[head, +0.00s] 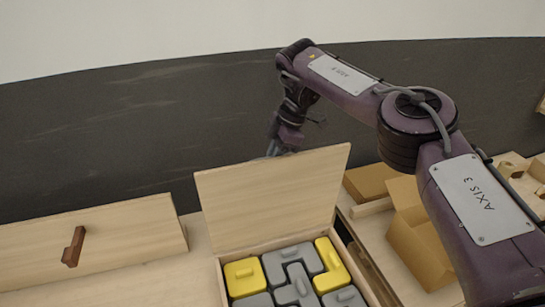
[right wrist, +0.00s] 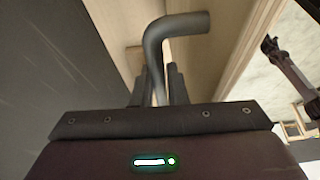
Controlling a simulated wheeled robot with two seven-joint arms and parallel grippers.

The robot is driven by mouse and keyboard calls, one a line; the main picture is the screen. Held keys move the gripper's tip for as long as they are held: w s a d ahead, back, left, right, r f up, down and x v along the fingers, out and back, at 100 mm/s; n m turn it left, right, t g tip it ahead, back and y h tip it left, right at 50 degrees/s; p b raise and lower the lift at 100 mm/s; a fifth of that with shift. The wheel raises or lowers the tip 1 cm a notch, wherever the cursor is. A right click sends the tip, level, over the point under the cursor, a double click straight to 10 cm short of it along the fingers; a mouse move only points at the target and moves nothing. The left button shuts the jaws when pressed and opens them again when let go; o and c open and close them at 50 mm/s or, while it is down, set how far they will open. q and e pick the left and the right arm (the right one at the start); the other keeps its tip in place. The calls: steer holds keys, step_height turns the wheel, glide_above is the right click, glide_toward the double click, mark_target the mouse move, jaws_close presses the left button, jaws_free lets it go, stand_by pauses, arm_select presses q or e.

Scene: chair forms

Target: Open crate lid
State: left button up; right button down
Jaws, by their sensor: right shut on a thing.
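The wooden crate (head: 219,273) stands at the bottom centre of the head view, its inside showing grey and yellow blocks (head: 297,278). Its lid (head: 268,195) is raised and stands up at the back edge, tilted slightly. My right arm reaches over to the far side of the lid, where the lid hides the fingertips. In the right wrist view my right gripper (right wrist: 160,82) is shut on a grey bent handle (right wrist: 178,27), with pale wood close behind it. My left gripper is in neither view.
A wooden panel with a dark brown handle (head: 73,247) is on the left. Cardboard boxes (head: 420,232) and wooden parts (head: 523,170) lie on the right, partly behind my right arm. A dark grey wall (head: 120,130) stands behind.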

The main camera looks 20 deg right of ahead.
steer(key=c, duration=1.7)
jaws_free()
steer(key=shift+s+f, duration=0.1)
steer(key=shift+f, duration=0.1)
steer(key=shift+c, duration=0.2)
steer(key=shift+w+a, duration=0.1)
steer(key=shift+w, duration=0.1)
steer(key=shift+r, duration=0.1)
steer(key=shift+v, duration=3.8)
